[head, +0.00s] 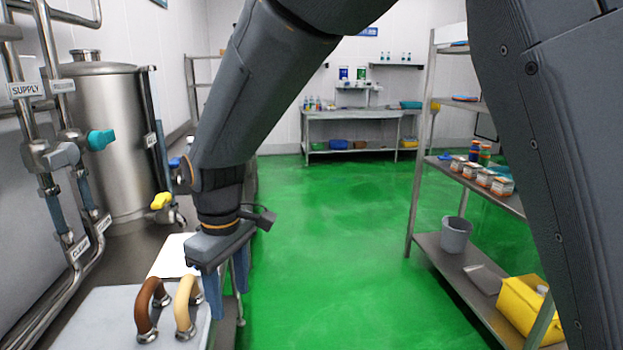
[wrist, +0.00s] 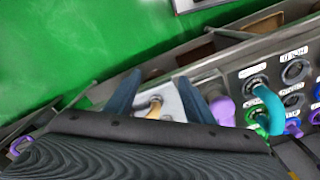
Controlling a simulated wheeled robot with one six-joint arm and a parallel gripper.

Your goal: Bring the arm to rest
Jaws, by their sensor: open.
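My arm reaches forward and down across the head view, with my gripper (head: 228,292) at its lower end beside the bench edge. The two blue-grey fingers point down and stand apart with nothing gripped. A cream bent handle (head: 183,305) and a brown one (head: 146,310) stand on a light grey panel (head: 100,305) just left of the fingers. In the wrist view my gripper (wrist: 158,84) has spread fingers, and the cream handle (wrist: 154,106) shows in the gap between them. Whether a finger touches it I cannot tell.
A labelled port panel (wrist: 296,98) with a teal bent pipe (wrist: 268,104) and a purple handle (wrist: 222,108) lies right of the fingers. A steel tank (head: 105,140) and pipes stand left. A shelf rack (head: 440,262) stands right. Green floor (head: 330,250) between is clear.

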